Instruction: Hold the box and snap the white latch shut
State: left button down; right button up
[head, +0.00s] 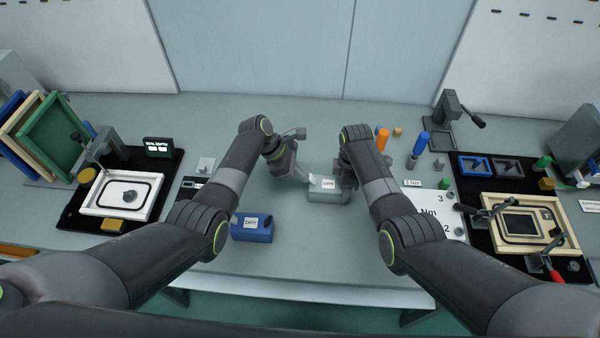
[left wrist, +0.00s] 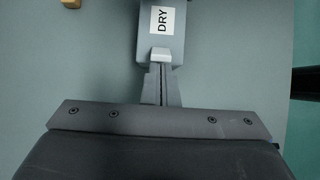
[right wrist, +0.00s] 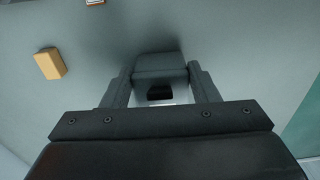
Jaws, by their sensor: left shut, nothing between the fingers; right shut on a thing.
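A grey box (head: 322,197) with a DRY label sits on the table in the middle of the head view. My right gripper (right wrist: 160,70) is shut on the grey box, one finger on each side of it. The white latch (left wrist: 160,54) is at the near end of the box in the left wrist view, below the label. My left gripper (left wrist: 161,70) is shut with nothing in it, its fingertips right at the latch; I cannot tell if they touch it. Whether the latch is fully closed is not clear.
A blue box (head: 252,236) with a DRY label stands nearer, left of centre. A tan block (right wrist: 50,64) lies near my right gripper. A black mat with a white frame (head: 100,210) is at left; a wooden frame fixture (head: 490,235) is at right.

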aim_at(311, 176)
pick_arm(q)
jog(key=shift+d+r+y, duration=0.4)
jog(key=shift+y, duration=0.3)
jog(key=shift+d+r, duration=0.25)
jog(key=shift+d, duration=0.3)
jog(key=shift+d+r, duration=0.2)
jog(key=shift+d, duration=0.35)
jog(key=shift+r, duration=0.8)
jog(key=d+r+v, duration=0.1)
jog(key=d+v, duration=0.1)
jog(key=v, duration=0.9)
jog(key=shift+r, duration=0.25)
